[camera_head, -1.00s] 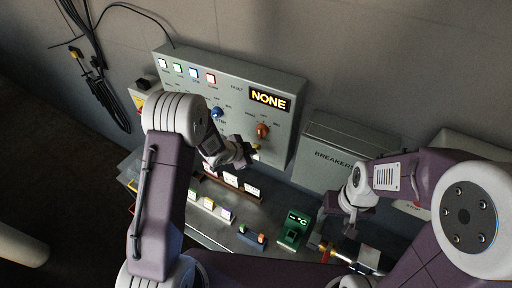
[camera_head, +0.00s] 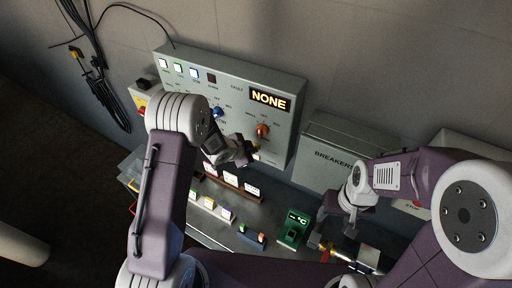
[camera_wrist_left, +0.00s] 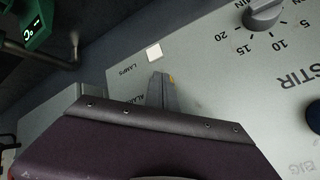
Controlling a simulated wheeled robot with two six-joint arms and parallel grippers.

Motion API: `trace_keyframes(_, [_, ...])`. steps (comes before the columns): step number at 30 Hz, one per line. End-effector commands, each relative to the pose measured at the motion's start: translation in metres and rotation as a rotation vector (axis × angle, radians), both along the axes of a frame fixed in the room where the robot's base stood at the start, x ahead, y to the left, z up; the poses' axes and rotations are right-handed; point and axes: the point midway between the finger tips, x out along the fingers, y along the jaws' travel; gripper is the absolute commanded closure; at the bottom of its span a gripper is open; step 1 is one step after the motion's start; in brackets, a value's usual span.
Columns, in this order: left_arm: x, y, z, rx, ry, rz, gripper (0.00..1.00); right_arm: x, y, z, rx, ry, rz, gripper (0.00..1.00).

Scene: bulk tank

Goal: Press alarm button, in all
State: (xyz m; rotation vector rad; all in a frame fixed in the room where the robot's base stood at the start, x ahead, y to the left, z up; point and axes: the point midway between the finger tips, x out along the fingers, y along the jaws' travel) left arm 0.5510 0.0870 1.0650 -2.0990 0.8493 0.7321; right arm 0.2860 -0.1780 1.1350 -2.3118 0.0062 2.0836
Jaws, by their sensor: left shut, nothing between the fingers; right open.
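The grey control panel (camera_head: 285,92) stands against the wall, with a lit display (camera_head: 269,99) reading "NONE". My left gripper (camera_head: 250,155) is shut and empty at the panel's lower part. A small yellow piece, apparently the alarm button (camera_wrist_left: 171,78), shows at the fingertips' edge; the rest is hidden. I cannot tell whether they touch it. My right gripper (camera_head: 338,222) is open and empty over the bench.
A white square button (camera_wrist_left: 154,52) labelled "LAMPS" is close to the left fingertips. A blue knob (camera_head: 217,113) and an orange knob (camera_head: 263,130) stick out of the panel. A breaker box (camera_head: 345,145) and a green meter (camera_head: 293,229) are to the right.

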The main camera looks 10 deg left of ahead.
Motion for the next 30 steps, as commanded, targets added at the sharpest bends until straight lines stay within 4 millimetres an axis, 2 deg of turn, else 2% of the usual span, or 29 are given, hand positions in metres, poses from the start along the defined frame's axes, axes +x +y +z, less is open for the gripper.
trace_keyframes(11, [0.001, 0.000, 0.000, -0.001, -0.001, 0.000, 1.00, 0.000, 0.000, 0.000, 0.000, 0.000, 0.000, 0.40])
trace_keyframes(21, [-0.013, 0.006, 0.000, -0.001, -0.003, 0.000, 1.00, 0.000, 0.000, -0.007, 0.000, 0.000, 0.000, 0.40])
trace_keyframes(30, [-0.015, 0.006, 0.000, -0.001, -0.001, 0.000, 1.00, 0.000, 0.000, -0.007, 0.000, 0.000, 0.000, 0.40])
